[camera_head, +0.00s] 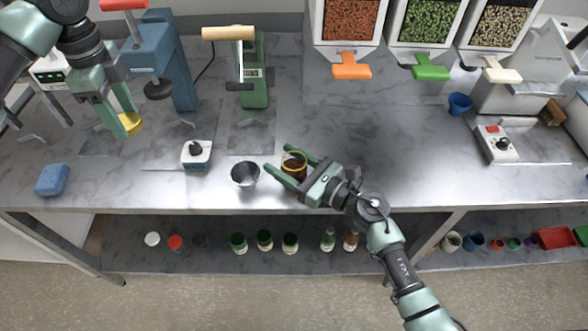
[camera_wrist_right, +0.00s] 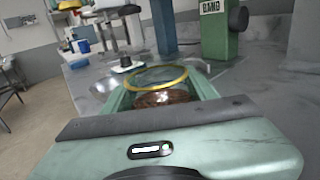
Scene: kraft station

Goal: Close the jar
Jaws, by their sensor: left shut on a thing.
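The jar (camera_head: 293,166) stands on the grey worktop, open at the top, with a yellow rim and dark brown contents. In the right wrist view the jar (camera_wrist_right: 165,97) shows between the fingers. My right gripper (camera_head: 279,160) has one finger on each side of the jar. I cannot tell whether the fingers press on it. My left gripper (camera_head: 126,122) is shut on a yellow lid (camera_head: 133,123), held above the worktop at the left, well away from the jar.
A metal funnel or bowl (camera_head: 245,174) stands just left of the jar. A small dial device (camera_head: 196,154), a blue sponge (camera_head: 52,180) and a green press (camera_head: 253,80) are further left. Dispensers with an orange handle (camera_head: 351,71) line the back.

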